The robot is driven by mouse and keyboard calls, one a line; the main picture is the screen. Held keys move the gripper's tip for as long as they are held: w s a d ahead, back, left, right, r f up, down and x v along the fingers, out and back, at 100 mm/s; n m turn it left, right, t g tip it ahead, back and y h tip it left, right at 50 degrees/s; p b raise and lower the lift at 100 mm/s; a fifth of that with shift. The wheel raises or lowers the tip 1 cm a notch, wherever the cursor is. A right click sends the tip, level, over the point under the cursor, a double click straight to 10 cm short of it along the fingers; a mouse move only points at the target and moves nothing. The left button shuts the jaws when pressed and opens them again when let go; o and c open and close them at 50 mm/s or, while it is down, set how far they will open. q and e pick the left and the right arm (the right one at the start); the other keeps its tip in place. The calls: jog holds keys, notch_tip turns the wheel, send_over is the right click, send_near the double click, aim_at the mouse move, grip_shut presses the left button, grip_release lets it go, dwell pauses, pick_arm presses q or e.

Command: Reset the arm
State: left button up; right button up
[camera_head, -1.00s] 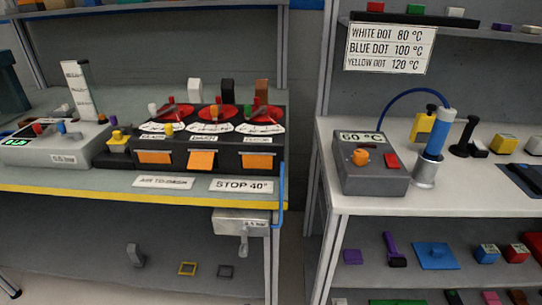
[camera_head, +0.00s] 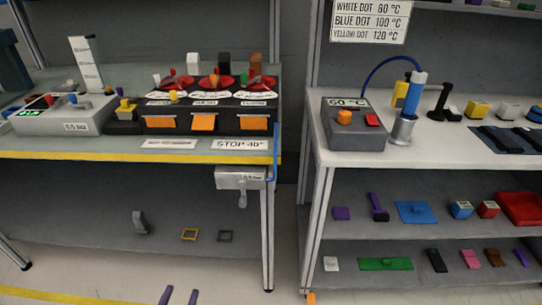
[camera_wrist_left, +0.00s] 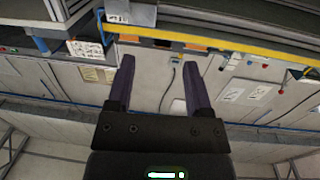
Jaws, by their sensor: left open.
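My left gripper (camera_head: 180,296) shows only as two purple fingertips at the bottom edge of the head view, in front of the left bench and well apart from everything on it. In the left wrist view its two dark fingers (camera_wrist_left: 158,65) stand wide apart with nothing between them. The rest of the left arm is out of the head view.
The left bench (camera_head: 60,145) has a yellow front edge and carries a black dashboard module (camera_head: 205,118). The right bench (camera_head: 455,150) carries a grey heater box (camera_head: 352,135) and a blue-handled tool (camera_head: 410,105). Lower shelves hold small parts. A floor gap separates the benches.

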pick_arm(q)
jog(key=a+r+m, duration=0.3)
jog(key=a+m, duration=0.2)
jog(key=a, duration=0.5)
jog(key=s+a+f+n+g+y, duration=0.1)
jog(key=s+a+f+g+y, duration=0.1)
jog(key=s+a+f+g, duration=0.45)
jog(key=s+a+f+g+y, duration=0.2)
jog(key=s+a+f+g, duration=0.1)
jog(key=s+f, duration=0.6)
jog(key=s+a+f+g+y, duration=0.2)
jog(key=s+a+g, duration=0.2)
jog(key=s, duration=0.6)
jog(key=s+a+f+g+y, duration=0.2)
jog(key=s+a+g, duration=0.25)
jog(key=s, duration=0.55)
jog(key=s+d+f+n+h, duration=0.1)
jog(key=d+f+h, duration=0.1)
jog(key=d, duration=1)
jog(key=s+d+f+n+h+p, duration=0.1)
jog(key=d+f+h, duration=0.2)
jog(key=d, duration=1)
jog(key=shift+s+f+n, duration=0.15)
jog(key=shift+f+n, duration=0.15)
jog(key=shift+f, duration=0.45)
pick_arm(e)
jog(key=shift+s+a+r, duration=0.15)
jog(key=shift+s+r, duration=0.3)
jog(key=shift+r, duration=0.15)
